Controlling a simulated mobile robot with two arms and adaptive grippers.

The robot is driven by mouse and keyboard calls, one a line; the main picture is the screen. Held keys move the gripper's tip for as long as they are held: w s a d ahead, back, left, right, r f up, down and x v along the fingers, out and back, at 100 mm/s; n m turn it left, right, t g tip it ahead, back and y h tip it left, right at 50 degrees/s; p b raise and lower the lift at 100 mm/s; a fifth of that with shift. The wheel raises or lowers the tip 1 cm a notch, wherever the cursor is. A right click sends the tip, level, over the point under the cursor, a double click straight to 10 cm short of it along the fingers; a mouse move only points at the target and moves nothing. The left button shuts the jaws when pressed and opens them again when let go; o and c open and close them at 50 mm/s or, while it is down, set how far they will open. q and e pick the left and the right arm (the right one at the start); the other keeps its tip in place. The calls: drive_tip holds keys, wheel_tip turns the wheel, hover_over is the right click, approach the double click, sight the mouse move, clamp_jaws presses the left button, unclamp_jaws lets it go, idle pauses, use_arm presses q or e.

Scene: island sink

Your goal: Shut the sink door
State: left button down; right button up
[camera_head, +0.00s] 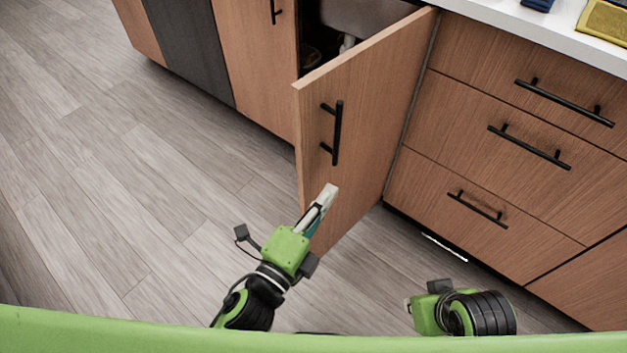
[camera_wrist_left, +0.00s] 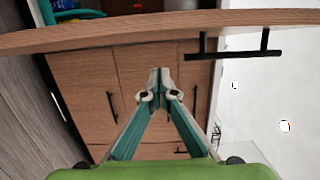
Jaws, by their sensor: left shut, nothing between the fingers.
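The sink door (camera_head: 362,120) is a brown wood panel standing wide open, swung out from the cabinet with its hinge side at the right. Its black bar handle (camera_head: 336,133) is on the face toward me. My left gripper (camera_head: 328,193) is shut and empty, in front of the door's lower part below the handle; contact cannot be told. In the left wrist view the closed fingertips (camera_wrist_left: 160,72) show below the door edge (camera_wrist_left: 140,26), left of the handle (camera_wrist_left: 234,55). My right gripper (camera_head: 430,310) shows only its green body at the lower right; its fingers are hidden.
The open cabinet shows a grey sink basin (camera_head: 365,14) and dark inside. Drawers with black handles (camera_head: 528,148) stand right of the door. A dark panel (camera_head: 188,45) is at the left. A yellow sponge-like item (camera_head: 605,22) lies on the white counter. The wood floor (camera_head: 110,170) is clear at left.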

sight(313, 183)
use_arm(q)
drive_tip(key=shift+w+a, duration=1.3)
drive_tip(key=shift+w, duration=0.3)
drive_tip(key=shift+a, duration=0.1)
